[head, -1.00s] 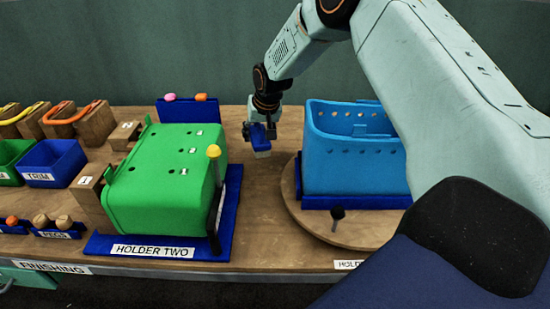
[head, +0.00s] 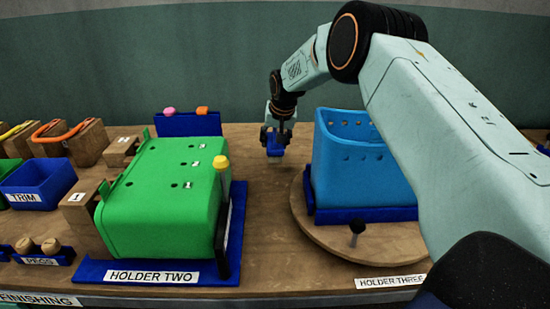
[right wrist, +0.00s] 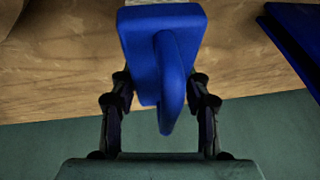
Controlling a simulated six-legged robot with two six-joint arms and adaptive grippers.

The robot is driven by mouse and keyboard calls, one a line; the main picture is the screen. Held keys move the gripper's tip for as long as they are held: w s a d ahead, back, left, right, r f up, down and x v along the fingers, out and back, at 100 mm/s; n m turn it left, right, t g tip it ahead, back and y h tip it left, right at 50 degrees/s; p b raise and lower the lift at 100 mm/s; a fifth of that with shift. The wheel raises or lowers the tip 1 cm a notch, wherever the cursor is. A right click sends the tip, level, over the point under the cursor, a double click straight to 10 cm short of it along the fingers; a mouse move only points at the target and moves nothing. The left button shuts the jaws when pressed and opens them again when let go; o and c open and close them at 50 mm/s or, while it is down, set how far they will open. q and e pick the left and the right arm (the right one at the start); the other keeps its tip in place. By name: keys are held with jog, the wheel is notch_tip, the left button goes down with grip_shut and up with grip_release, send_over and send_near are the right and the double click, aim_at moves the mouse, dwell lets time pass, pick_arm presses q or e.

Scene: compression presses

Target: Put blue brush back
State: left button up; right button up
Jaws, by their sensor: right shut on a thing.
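The blue brush (head: 275,143) is in my right gripper (head: 276,132), between the green moulding and the blue tub in the head view. In the right wrist view the brush (right wrist: 160,50) shows its flat blue back and curved handle, with the fingers (right wrist: 160,108) closed on either side of it. A strip of pale bristles shows at its far edge. The brush is close above the wooden bench; I cannot tell whether it touches. My left gripper is in neither view.
The green moulding (head: 160,195) sits on the blue base labelled HOLDER TWO (head: 100,270). The blue tub (head: 350,170) stands on a round wooden turntable (head: 310,225). A blue rack (head: 185,124) with pink and orange items stands at the back. Bare bench (head: 262,200) lies between the holders.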

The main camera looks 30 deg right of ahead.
aim_at(280, 145)
jog(key=shift+x, duration=0.75)
jog(key=f, duration=0.2)
jog(key=shift+s+a+f, duration=0.3)
jog(key=shift+s+f, duration=0.05)
jog(key=shift+w+d+f, duration=0.15)
jog(key=shift+d+f, duration=0.1)
jog(key=shift+f, duration=0.1)
jog(key=o, duration=0.9)
jog(key=shift+f, duration=0.1)
jog(key=o, duration=0.4)
jog(key=shift+a+r, duration=0.2)
jog(key=shift+r, duration=0.05)
jog(key=shift+o, duration=0.2)
jog(key=shift+d+f, duration=0.15)
jog(key=shift+r, duration=0.3)
jog(key=p+v, duration=0.1)
jog(key=v, duration=1)
jog(key=shift+s+r, duration=0.15)
jog(key=shift+s, duration=0.15)
